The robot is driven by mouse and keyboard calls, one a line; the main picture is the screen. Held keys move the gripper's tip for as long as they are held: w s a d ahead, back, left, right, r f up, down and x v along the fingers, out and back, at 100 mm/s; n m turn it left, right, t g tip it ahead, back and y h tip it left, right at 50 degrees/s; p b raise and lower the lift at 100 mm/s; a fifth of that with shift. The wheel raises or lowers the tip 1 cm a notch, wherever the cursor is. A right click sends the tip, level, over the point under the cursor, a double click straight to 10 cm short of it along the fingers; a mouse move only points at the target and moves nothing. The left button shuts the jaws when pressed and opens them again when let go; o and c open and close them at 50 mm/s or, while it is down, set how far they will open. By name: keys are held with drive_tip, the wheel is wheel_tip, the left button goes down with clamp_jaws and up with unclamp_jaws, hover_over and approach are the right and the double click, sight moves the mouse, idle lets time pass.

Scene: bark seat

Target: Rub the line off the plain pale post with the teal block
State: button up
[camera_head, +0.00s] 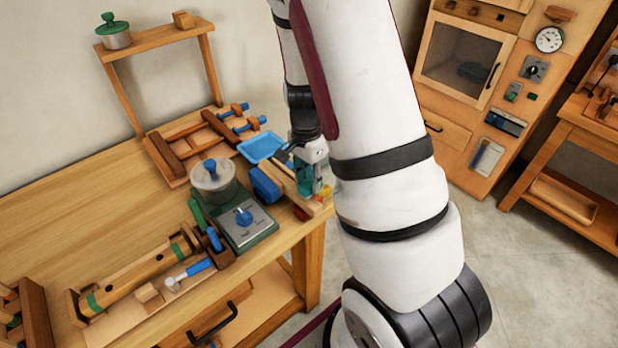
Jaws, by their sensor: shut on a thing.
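My gripper (305,176) is at the right end of the wooden workbench, small in the view and partly covered by my white arm. A teal piece (304,180) shows between its fingers, and the gripper appears shut on this teal block. Pale wooden pieces (282,180) stand close to the left of the gripper. I cannot tell which of them is the plain pale post, and no line can be made out at this size. I cannot tell whether the teal block touches the wood.
A blue block (265,185), a blue tray (261,147) and a green scale with a metal pot (242,225) crowd the gripper's left. A wooden rack (157,38) stands behind. A wooden cabinet (466,60) stands at the right. Open floor lies between bench and cabinet.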

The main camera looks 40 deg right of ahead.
sight(301, 188)
drive_tip(key=shift+f, duration=0.6)
idle(0.4)
drive_tip(key=shift+a, duration=0.1)
drive_tip(key=shift+s+a+r, duration=0.1)
drive_tip(key=shift+a+r, duration=0.05)
drive_tip(key=shift+a, duration=1.2)
drive_tip(key=shift+d+f, duration=0.2)
drive_tip(key=shift+d, duration=1.25)
drive_tip(key=shift+a+r+p, duration=0.15)
drive_tip(key=shift+a+p, duration=0.25)
drive_tip(key=shift+a, duration=1.1)
drive_tip(key=shift+d+f+b, duration=0.2)
drive_tip(key=shift+d+b, duration=0.1)
drive_tip(key=shift+d, duration=1.25)
